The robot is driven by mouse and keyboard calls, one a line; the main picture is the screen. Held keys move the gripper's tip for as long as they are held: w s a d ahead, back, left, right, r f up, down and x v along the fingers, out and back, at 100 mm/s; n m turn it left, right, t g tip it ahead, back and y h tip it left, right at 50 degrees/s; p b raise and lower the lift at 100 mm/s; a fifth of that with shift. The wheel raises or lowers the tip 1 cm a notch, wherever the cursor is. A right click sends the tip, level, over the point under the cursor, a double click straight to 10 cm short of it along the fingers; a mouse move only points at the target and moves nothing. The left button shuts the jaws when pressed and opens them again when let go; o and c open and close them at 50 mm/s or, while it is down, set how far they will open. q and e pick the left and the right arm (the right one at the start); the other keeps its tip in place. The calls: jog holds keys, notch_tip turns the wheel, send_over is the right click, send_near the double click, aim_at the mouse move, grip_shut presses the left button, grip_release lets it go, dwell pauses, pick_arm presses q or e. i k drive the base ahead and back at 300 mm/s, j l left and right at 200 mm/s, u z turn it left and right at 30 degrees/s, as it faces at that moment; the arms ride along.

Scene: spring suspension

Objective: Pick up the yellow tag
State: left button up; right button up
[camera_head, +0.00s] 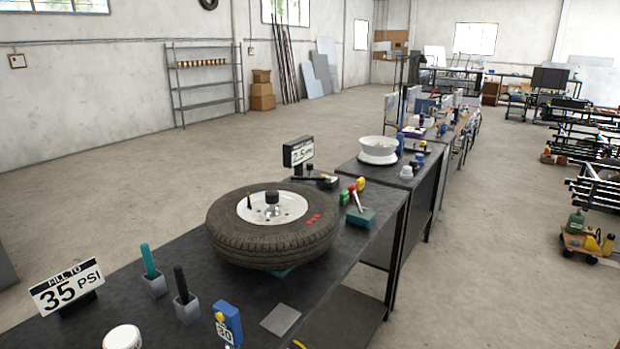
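I cannot tell for sure which thing is the yellow tag. A small yellow piece (360,183) shows behind the tire, by a red-and-white lever on a green base (360,216). Another yellow bit (299,344) is cut off by the bottom edge of the picture. A yellow spot (220,317) is also on the blue block at the front of the bench. Neither of my grippers is in view.
A tire on a white rim (272,226) takes up the middle of the dark bench (190,252). A "35 PSI" sign (67,288), teal (149,262) and black (181,284) handles in grey holders, a blue block (232,322) and a grey plate (281,319) stand nearer.

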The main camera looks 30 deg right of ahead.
aim_at(360, 181)
jog(key=i+l+u, duration=0.15)
jog(key=l, duration=0.45)
jog(key=i+l+u, duration=0.2)
jog(key=l, duration=0.45)
jog(key=i+l+u, duration=0.15)
jog(key=l, duration=0.5)
jog(key=l+u, duration=0.2)
jog(key=l, duration=0.5)
